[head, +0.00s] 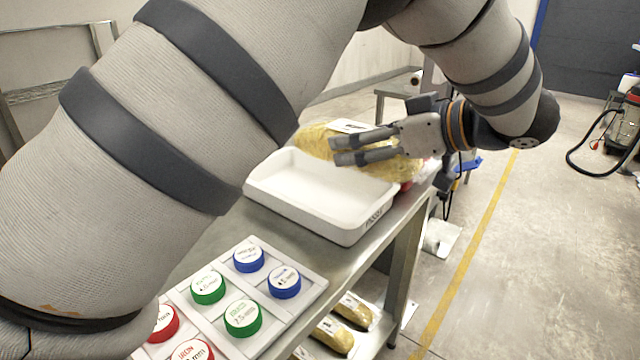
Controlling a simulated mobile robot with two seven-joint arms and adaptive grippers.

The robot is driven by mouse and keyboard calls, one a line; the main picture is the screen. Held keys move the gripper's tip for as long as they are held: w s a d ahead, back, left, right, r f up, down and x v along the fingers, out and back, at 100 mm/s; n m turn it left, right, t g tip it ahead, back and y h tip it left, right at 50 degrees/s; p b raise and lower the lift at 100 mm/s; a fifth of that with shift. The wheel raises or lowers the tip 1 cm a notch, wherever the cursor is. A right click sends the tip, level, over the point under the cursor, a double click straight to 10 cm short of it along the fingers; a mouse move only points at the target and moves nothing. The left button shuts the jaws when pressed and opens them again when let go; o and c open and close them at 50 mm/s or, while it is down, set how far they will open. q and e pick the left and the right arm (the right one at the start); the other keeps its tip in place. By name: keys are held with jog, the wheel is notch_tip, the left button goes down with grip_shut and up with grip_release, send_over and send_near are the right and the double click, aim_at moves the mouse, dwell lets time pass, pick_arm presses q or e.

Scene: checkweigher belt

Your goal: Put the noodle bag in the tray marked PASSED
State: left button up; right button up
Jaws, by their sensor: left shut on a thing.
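The noodle bag (312,138) is a yellow bag with a white label, held at the far side of the white tray. My left gripper (337,150) is shut on it, with its fingers pointing left across the bag and hiding part of it. The white tray (345,233) is empty where I can see into it, and has dark lettering on its near right wall that looks like PASSED. The bag overlaps the tray's far rim in the picture; I cannot tell whether it is above or behind it. My right gripper is not in view.
The tray stands on a metal table (288,240). Nearer is a sectioned white holder (313,283) with several red, green and blue round weights. Yellow bags (335,335) lie on a lower shelf. Something red (405,186) shows beside the held bag. My left arm covers much of the left.

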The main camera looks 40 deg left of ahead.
pick_arm(q)
jog(key=a, duration=0.1)
jog(key=w+a+f, duration=0.1)
jog(key=a, duration=0.1)
jog(key=a+f, duration=0.1)
jog(key=shift+w+a+f, duration=0.25)
jog(key=shift+w+a, duration=0.15)
jog(key=shift+w+a+f+b, duration=0.15)
jog(key=shift+w+a+f, duration=0.15)
jog(key=shift+a+f, duration=0.85)
jog(key=shift+w+a+f+b, duration=0.1)
jog(key=shift+w+a+f, duration=0.35)
jog(key=shift+f, duration=1.35)
jog(key=shift+w+a+f+b, duration=0.2)
jog(key=shift+a+f, duration=0.65)
jog(key=shift+f, duration=0.6)
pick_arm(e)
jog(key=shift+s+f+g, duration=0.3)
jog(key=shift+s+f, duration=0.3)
pick_arm(q)
jog(key=shift+f, duration=0.1)
jog(key=shift+f, duration=0.15)
jog(key=o, duration=1.6)
